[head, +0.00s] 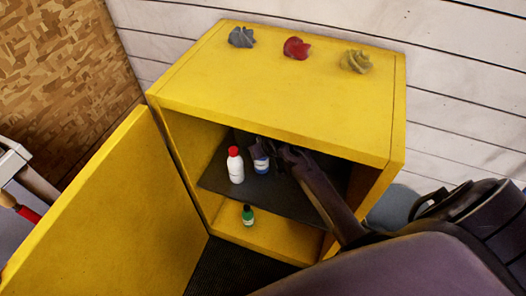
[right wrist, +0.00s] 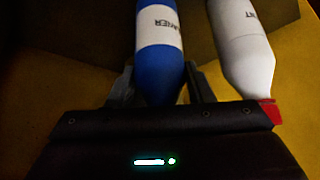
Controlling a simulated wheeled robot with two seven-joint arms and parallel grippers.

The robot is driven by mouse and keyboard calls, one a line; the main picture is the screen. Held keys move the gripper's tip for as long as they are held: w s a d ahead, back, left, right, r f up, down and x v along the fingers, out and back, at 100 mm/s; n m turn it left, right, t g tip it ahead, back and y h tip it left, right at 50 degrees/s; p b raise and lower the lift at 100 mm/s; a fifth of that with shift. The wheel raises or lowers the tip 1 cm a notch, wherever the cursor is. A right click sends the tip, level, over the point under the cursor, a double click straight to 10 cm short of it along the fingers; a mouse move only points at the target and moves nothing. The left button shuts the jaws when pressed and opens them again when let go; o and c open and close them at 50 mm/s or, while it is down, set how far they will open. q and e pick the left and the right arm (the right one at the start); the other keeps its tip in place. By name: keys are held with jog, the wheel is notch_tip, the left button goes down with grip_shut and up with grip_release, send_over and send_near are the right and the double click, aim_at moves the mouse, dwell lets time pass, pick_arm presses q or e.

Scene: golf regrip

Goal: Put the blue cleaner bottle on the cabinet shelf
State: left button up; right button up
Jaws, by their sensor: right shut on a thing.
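The blue cleaner bottle (head: 261,164) is inside the yellow cabinet (head: 270,80), at the dark shelf (head: 222,184). It looks upright, to the right of a white bottle with a red cap (head: 236,166). My right gripper (head: 283,152) reaches into the cabinet and is shut on the blue bottle. In the right wrist view, its fingers (right wrist: 158,88) are on both sides of the blue bottle (right wrist: 158,62), which has a white label. I cannot tell whether the bottle's base touches the shelf. My left gripper is not in view.
The white bottle (right wrist: 241,45) stands close beside the held bottle. A small green bottle (head: 248,215) stands on the cabinet floor below. The cabinet door (head: 110,210) is open to the left. Grey, red (head: 296,48) and yellow crumpled cloths lie on top.

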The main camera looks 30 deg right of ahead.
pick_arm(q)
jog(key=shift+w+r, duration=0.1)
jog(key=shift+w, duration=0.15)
pick_arm(e)
jog(key=shift+w+d+f, duration=0.15)
jog(key=shift+d+f, duration=0.05)
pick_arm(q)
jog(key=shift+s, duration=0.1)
pick_arm(e)
jog(key=shift+f, duration=0.15)
jog(key=o, duration=1.3)
pick_arm(q)
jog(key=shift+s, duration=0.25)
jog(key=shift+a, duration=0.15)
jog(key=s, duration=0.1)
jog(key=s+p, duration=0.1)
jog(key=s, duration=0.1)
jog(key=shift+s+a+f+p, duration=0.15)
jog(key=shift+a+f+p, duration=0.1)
jog(key=shift+p, duration=0.1)
pick_arm(e)
jog(key=v, duration=0.7)
jog(key=shift+a+r, duration=0.1)
jog(key=shift+r, duration=0.25)
